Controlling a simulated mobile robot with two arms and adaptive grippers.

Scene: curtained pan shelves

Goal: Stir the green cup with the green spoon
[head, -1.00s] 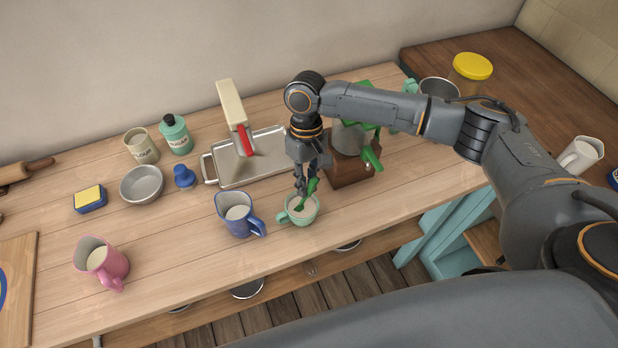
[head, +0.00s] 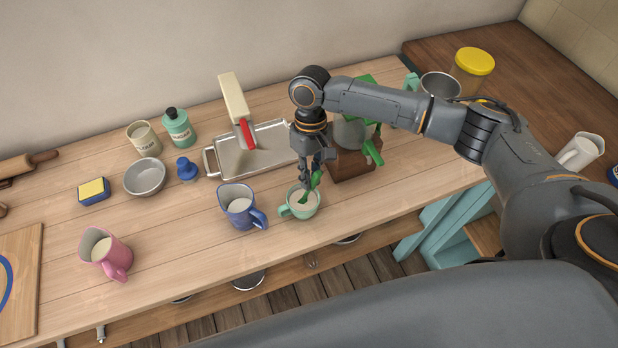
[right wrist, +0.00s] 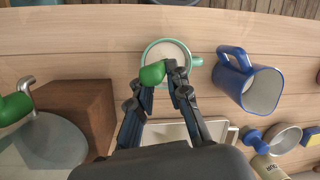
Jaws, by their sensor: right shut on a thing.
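The green cup (head: 288,211) stands upright on the wooden counter with a pale liquid in it; it also shows in the right wrist view (right wrist: 196,62). The green spoon (head: 314,181) stands tilted in the cup, its lower end in the liquid. My right gripper (head: 308,178) is directly above the cup, shut on the spoon. In the right wrist view its fingers (right wrist: 167,78) close by the spoon's green end (right wrist: 152,73). The left gripper is not in view.
A blue mug (head: 238,208) stands close left of the cup. A pink mug (head: 106,254) is further left. A metal tray (head: 226,160) and a brown grinder box (head: 352,168) stand behind. The counter's front edge is just before the cup.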

